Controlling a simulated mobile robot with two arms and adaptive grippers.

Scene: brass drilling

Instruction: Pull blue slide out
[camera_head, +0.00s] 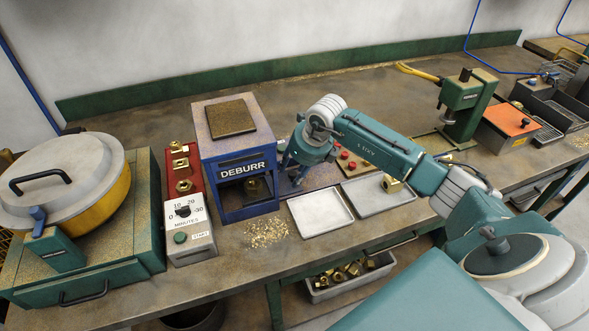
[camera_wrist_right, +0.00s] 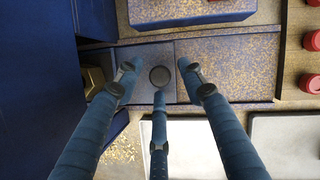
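The blue DEBURR machine (camera_head: 240,185) stands left of my right gripper (camera_head: 294,174). In the right wrist view, the blue slide (camera_wrist_right: 143,58) has a round dark knob (camera_wrist_right: 159,76) and lies in a wider worn blue track (camera_wrist_right: 230,70). A brass piece (camera_wrist_right: 93,78) shows at the slide's left end; brass also shows inside the machine's opening (camera_head: 257,187). My right gripper's three fingers are spread around the knob, apart from it in the picture; contact cannot be judged. In the head view the gripper hides most of the slide. My left gripper is not in view.
Two shallow trays, an empty one (camera_head: 320,212) and one holding a brass part (camera_head: 374,198), lie in front of the track. A panel with red knobs (camera_head: 352,165) stands to its right. Brass chips (camera_head: 266,232) lie in front of the machine. A timer box (camera_head: 190,232) stands left.

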